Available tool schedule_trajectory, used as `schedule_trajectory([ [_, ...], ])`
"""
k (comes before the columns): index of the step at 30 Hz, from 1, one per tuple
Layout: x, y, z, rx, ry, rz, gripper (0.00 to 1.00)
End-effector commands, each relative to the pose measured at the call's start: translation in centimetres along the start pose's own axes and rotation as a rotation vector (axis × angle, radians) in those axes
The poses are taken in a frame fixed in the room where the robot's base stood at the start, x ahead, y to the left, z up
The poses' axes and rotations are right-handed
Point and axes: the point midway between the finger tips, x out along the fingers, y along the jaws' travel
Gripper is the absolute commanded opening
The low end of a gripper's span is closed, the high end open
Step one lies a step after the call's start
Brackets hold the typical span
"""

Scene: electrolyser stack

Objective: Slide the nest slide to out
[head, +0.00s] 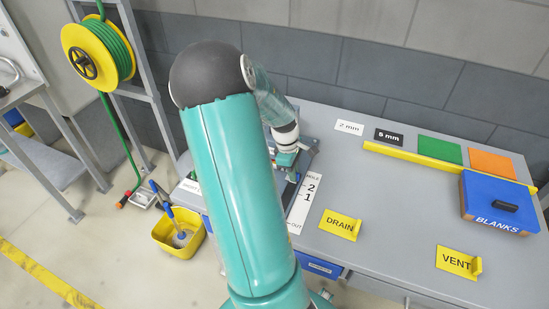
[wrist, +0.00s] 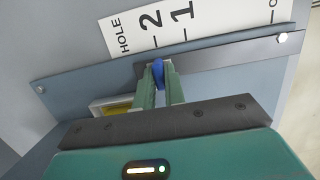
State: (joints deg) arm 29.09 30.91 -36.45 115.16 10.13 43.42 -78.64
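In the wrist view, my gripper (wrist: 157,82) has its two green fingers on either side of a small blue knob (wrist: 158,70). They look closed on it, with no clear gap. The knob sits at a grey metal rail of the nest slide (wrist: 225,55). A white scale strip (wrist: 190,22) beside the rail reads HOLE, 2, 1, and a cut-off last word. The knob is near the 2 and 1 marks. In the head view, my arm hides most of the slide, and the strip (head: 304,200) shows to its right.
On the grey bench (head: 390,210) are yellow DRAIN (head: 340,225) and VENT (head: 457,262) signs, a yellow bar (head: 440,163) and a blue BLANKS box (head: 497,205). A yellow bucket (head: 180,238) stands left of the bench. The bench middle is mostly clear.

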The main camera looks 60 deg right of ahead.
Motion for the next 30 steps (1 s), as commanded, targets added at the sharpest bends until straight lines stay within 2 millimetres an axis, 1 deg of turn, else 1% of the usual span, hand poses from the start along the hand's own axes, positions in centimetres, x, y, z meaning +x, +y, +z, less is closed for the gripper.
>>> schedule_trajectory([
  [8, 0.0, -0.1, 0.0, 0.000, 0.000, 0.000, 0.00],
  [30, -0.1, -2.8, 0.0, 0.000, 0.001, 0.000, 0.00],
])
